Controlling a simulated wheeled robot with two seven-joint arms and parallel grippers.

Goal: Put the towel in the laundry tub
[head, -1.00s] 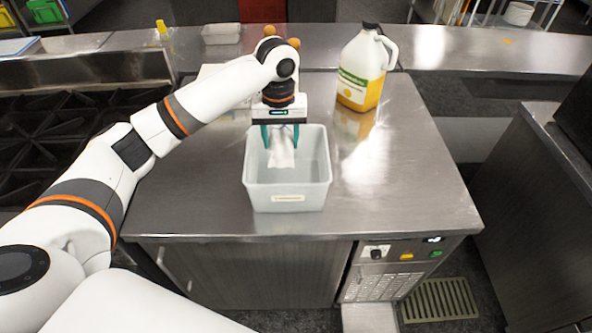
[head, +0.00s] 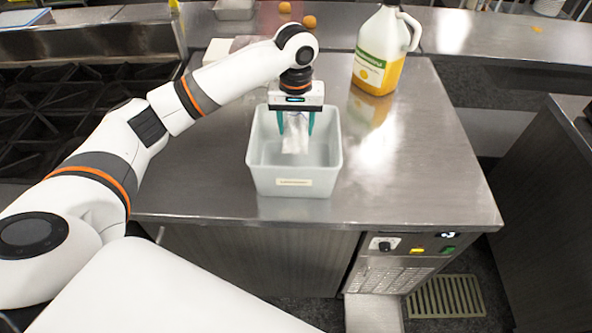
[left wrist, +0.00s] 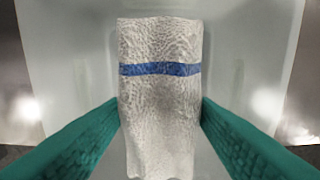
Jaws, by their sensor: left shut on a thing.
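The towel (head: 295,137) is white and hangs from my left gripper (head: 295,122) over the laundry tub (head: 292,184). The tub is a pale grey, open box with a label on its front, standing on the steel counter. In the left wrist view the towel (left wrist: 160,100) shows a blue stripe and lies between the two green fingers of my left gripper (left wrist: 160,122), which is shut on it. The tub's pale inside (left wrist: 240,50) shows behind the towel. The towel's lower end appears inside the tub's opening; whether it touches the bottom cannot be told. My right gripper is not in view.
A jug with yellow liquid (head: 383,52) stands behind and right of the tub. A stove with black grates (head: 70,120) is at the left. Two round brown things (head: 309,21) lie at the back. The counter right of the tub (head: 410,160) is clear.

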